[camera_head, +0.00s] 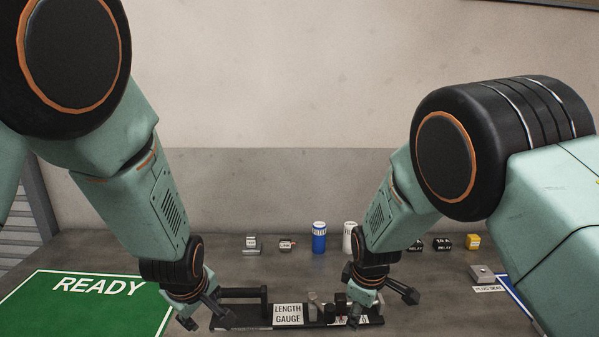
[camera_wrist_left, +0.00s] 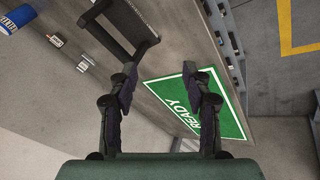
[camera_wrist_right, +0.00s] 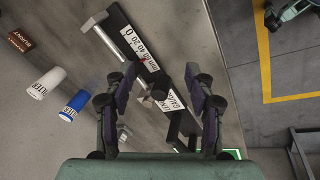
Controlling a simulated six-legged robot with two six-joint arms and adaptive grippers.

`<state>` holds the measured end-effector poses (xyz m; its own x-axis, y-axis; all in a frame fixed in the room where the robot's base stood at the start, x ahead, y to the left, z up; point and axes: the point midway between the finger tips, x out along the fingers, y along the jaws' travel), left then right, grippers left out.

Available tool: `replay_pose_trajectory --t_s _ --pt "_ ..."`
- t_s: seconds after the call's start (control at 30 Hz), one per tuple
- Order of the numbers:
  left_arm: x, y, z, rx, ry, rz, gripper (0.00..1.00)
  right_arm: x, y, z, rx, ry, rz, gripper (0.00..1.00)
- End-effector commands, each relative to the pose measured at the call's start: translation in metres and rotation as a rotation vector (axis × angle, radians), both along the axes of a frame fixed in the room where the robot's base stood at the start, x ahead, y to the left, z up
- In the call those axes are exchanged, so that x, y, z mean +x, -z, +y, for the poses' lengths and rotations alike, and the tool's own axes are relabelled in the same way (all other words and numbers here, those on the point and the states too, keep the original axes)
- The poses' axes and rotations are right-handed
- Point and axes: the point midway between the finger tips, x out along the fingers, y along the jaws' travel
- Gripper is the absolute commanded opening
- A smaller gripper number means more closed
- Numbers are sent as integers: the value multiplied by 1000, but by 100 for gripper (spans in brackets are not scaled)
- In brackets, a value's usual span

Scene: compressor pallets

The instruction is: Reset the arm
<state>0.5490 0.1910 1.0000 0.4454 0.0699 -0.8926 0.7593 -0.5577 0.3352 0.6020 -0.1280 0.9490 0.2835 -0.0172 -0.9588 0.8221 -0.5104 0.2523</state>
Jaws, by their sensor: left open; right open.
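My left gripper (camera_head: 207,316) hangs over the table between the green READY mat and the length gauge. It is open and empty; in the left wrist view its two fingers (camera_wrist_left: 160,85) stand apart, with the mat beyond them. My right gripper (camera_head: 385,296) hangs over the right part of the gauge. It is open, and in the right wrist view its fingers (camera_wrist_right: 165,88) stand apart with part of the gauge showing between them. I cannot tell whether either gripper touches the gauge. Both arms reach down and forward.
The black length gauge (camera_head: 257,311) lies at the table's front middle. The green READY mat (camera_head: 85,308) is at left. A blue filter (camera_head: 319,237), a white filter (camera_head: 349,236), small labelled blocks and a plug seat (camera_head: 482,274) stand farther back. Bare table lies behind the gauge.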

Motion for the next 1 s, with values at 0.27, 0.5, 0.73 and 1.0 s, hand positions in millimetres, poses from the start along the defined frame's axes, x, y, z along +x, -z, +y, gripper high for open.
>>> replay_pose_trajectory --t_s 0.27,0.5,0.73,1.0 --pt "-66 97 27 249 465 40 49 -88 109 -54 135 476 -74 55" --pt "-170 196 36 333 821 148 49 -220 190 -85 241 834 -29 55" --pt "-289 270 36 241 954 309 49 -354 233 -95 227 1012 130 55" --pt "-360 310 38 147 939 451 49 -414 258 -98 176 1066 250 55"
